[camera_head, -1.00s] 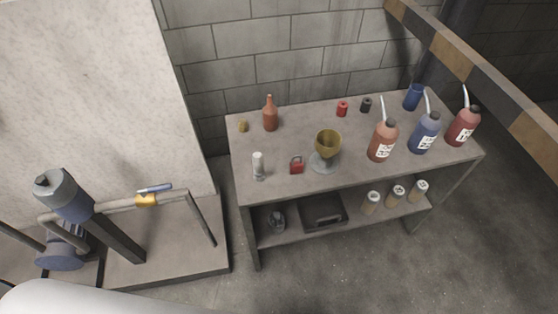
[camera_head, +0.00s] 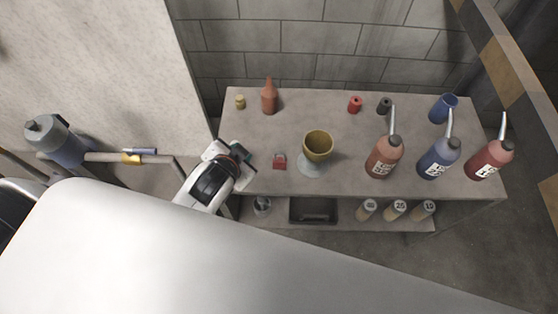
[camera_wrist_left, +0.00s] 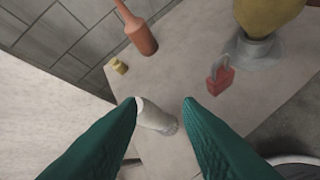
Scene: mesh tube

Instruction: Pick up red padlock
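The red padlock (camera_head: 280,161) lies on the grey table top (camera_head: 325,108), just left of the gold goblet. It also shows in the left wrist view (camera_wrist_left: 220,79), with its grey shackle, ahead and to the right of my fingers. My left gripper (camera_head: 244,156) is at the table's front left edge, left of the padlock and apart from it. In the left wrist view its two green fingers (camera_wrist_left: 163,104) are spread open, and a white cylinder (camera_wrist_left: 155,116) shows between them, without visible grip. My right gripper is not in view.
The gold goblet (camera_head: 318,147) stands close right of the padlock. A brown bottle (camera_head: 269,98) and a small yellow item (camera_head: 240,102) stand behind. Several coloured squeeze bottles, including a blue one (camera_head: 438,160), stand at right. A lower shelf holds a dark tray (camera_head: 313,210).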

